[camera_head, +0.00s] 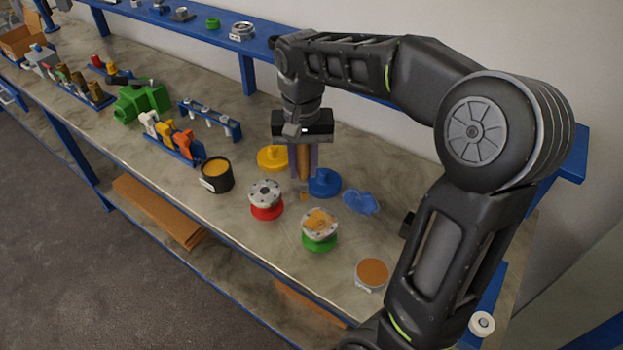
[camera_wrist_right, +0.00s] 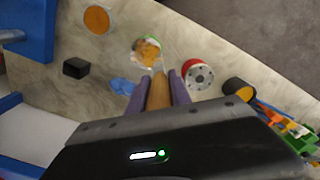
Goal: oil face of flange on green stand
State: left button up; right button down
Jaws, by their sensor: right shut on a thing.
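The flange (camera_head: 318,219) sits face up on the green stand (camera_head: 320,244) near the front of the bench. An amber, oil-like patch covers part of its grey face; grey metal shows around it. The flange also shows in the wrist view (camera_wrist_right: 147,52). My right gripper (camera_head: 304,172) points down, shut on a wooden-handled brush (camera_wrist_right: 158,92) between its purple fingers. The brush tip (camera_head: 304,196) is behind the flange in the head view; its exact height is unclear. A black cup with amber contents (camera_head: 217,175) stands to the left. My left gripper is not in view.
A flange on a red stand (camera_head: 265,195) is close at left. Yellow (camera_head: 272,158) and blue (camera_head: 324,183) stands, a blue cloth (camera_head: 361,202) and a tan-topped round tin (camera_head: 372,273) are nearby. Racks and a green vise-like block (camera_head: 142,99) fill the left bench.

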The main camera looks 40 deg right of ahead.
jog(key=w+a+f+n+b, duration=0.2)
jog(key=w+a+f+n, duration=0.1)
jog(key=w+a+f, duration=0.2)
jog(key=w+a+f+n+b, duration=0.2)
jog(key=w+a+f+n, duration=0.2)
jog(key=a+f, duration=0.4)
jog(key=shift+w+a+f, duration=0.2)
jog(key=shift+w+a, duration=0.35)
jog(key=shift+a, duration=0.3)
